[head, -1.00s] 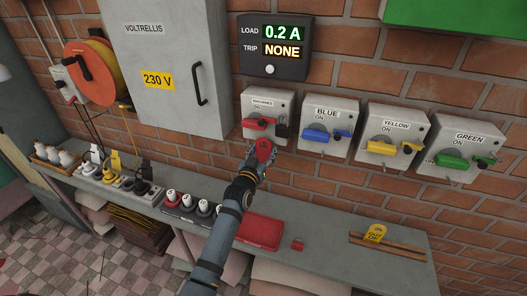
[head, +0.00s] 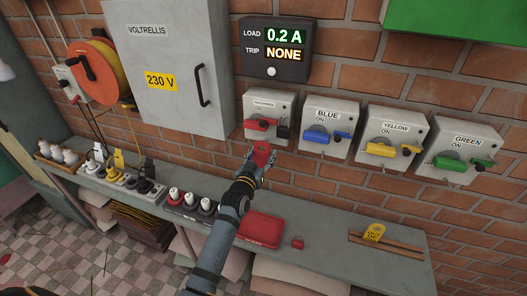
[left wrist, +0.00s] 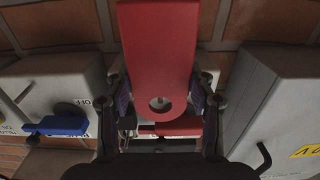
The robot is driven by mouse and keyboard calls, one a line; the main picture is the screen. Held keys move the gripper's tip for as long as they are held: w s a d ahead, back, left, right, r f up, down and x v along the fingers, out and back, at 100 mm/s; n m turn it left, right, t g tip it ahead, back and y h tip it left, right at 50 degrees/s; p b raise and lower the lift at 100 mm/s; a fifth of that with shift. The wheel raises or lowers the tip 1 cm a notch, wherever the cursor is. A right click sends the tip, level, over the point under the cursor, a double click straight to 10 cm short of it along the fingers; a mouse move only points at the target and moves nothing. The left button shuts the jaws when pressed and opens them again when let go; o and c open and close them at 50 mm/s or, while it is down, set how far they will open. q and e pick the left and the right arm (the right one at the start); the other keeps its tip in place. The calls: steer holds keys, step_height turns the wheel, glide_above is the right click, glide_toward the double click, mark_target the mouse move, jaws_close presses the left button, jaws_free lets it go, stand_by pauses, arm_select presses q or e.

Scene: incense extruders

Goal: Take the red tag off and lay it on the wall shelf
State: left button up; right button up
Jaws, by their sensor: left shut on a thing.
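The red switch handle (head: 262,124) and a dark padlock (head: 283,131) are on the box, apart from the tag as far as I can see. The grey wall shelf (head: 335,238) runs below. My right gripper is not in view.
On the shelf are a red case (head: 262,230), a small red block (head: 297,243), and a yellow tag (head: 375,232) on a wooden rack (head: 395,249). Plugs and sockets crowd its left part. Blue, yellow and green switch boxes line the wall at right.

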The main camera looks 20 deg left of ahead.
mark_target(262, 155)
arm_select(q)
steer(key=shift+s+r+p, duration=0.15)
steer(key=shift+s+p, duration=0.4)
steer(key=shift+s, duration=1.1)
